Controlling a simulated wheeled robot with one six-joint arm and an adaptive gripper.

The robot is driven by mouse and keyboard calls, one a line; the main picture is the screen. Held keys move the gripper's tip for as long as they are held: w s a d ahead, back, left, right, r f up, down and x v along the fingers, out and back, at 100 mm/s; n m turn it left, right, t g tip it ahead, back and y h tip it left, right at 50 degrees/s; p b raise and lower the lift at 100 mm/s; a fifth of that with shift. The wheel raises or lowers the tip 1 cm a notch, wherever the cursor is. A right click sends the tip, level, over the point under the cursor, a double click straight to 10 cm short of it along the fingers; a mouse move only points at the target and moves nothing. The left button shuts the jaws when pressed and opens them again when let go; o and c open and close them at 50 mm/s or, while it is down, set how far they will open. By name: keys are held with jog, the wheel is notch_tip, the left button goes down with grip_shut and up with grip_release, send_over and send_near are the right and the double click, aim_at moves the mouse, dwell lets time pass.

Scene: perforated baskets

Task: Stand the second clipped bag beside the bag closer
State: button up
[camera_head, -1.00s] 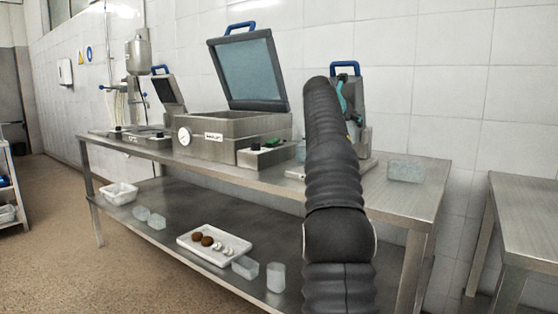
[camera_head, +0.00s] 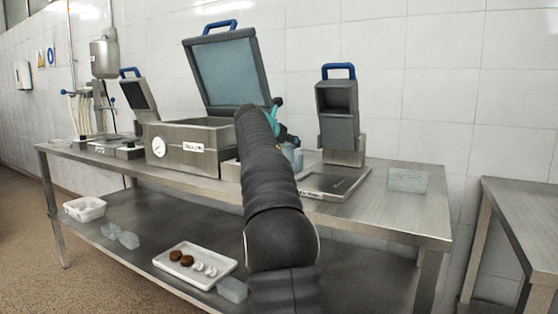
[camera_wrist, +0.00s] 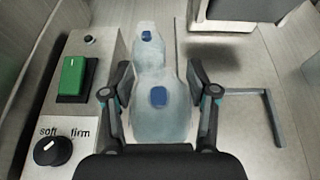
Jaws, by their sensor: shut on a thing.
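A pale translucent bag (camera_wrist: 160,122) with a blue clip stands between the two fingers of my gripper (camera_wrist: 160,85), which is shut on it. A similar clipped bag (camera_wrist: 148,50) stands directly behind it in the wrist view; whether they touch is unclear. In the head view my gripper (camera_head: 281,125) is partly hidden by my arm, and a bit of pale bag (camera_head: 294,156) shows below it. The bag closer (camera_head: 338,112), grey with a blue handle, stands just to the right. Its base edge shows at the top right of the wrist view (camera_wrist: 240,12).
A control box (camera_wrist: 82,95) with a green switch and a soft/firm knob stands close left of the held bag. An L-shaped bar (camera_wrist: 268,98) lies right. A clear container (camera_head: 408,181) stands at the table's right end. A large open-lidded machine (camera_head: 185,145) stands left.

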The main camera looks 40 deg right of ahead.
jog(key=shift+w+a+f, duration=0.75)
jog(key=shift+w+a, duration=0.05)
jog(key=shift+a, duration=0.05)
jog(key=shift+f, duration=1.95)
jog(key=shift+f, duration=0.1)
jog(key=o, duration=1.4)
jog(key=shift+c, duration=0.2)
jog(key=v, duration=1.2)
jog(key=shift+b, duration=0.3)
